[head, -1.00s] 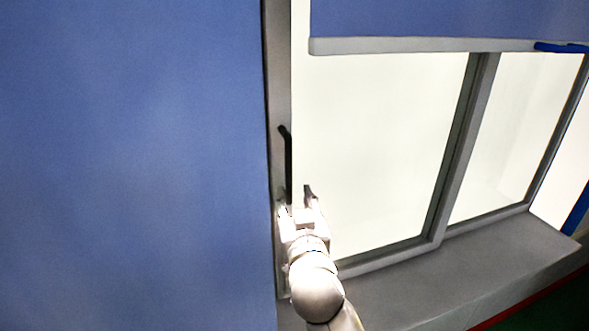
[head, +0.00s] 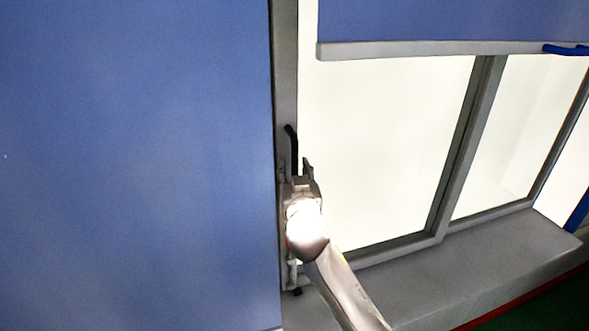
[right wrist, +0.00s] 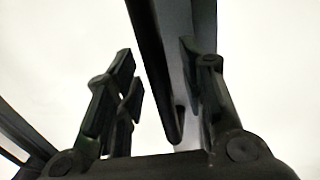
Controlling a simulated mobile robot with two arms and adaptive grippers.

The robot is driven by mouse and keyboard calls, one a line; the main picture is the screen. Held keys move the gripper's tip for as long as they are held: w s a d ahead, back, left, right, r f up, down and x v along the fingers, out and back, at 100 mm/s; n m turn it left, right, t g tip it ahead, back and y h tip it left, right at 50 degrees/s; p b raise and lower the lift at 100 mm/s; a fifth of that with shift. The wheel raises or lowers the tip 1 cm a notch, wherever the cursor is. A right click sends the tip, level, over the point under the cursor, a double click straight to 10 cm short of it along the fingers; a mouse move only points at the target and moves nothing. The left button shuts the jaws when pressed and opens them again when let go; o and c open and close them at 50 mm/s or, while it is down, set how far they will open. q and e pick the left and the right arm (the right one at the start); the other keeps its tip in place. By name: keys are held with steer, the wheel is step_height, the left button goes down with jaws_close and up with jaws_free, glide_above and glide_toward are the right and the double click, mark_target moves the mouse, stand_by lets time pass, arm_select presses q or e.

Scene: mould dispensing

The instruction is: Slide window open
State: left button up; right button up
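The window has a grey frame (head: 284,75), bright panes and a dark upright handle (head: 291,145) on its left upright. My right gripper (head: 296,176) is at the lower part of this handle in the head view. In the right wrist view the right gripper (right wrist: 168,85) is open, with one finger on each side of the dark handle (right wrist: 157,65). The handle's end shows between the fingers, and there is a visible gap to the left finger. Whether the right finger touches it I cannot tell. My left gripper is not in view.
A blue panel (head: 130,150) covers the left side. A blue blind with a pale bottom bar (head: 400,49) hangs over the window's top. A grey sill (head: 440,275) runs below, and a grey mullion (head: 462,150) divides the panes.

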steer(key=shift+w, duration=0.1)
jaws_close()
stand_by(0.3)
steer(key=shift+w, duration=0.1)
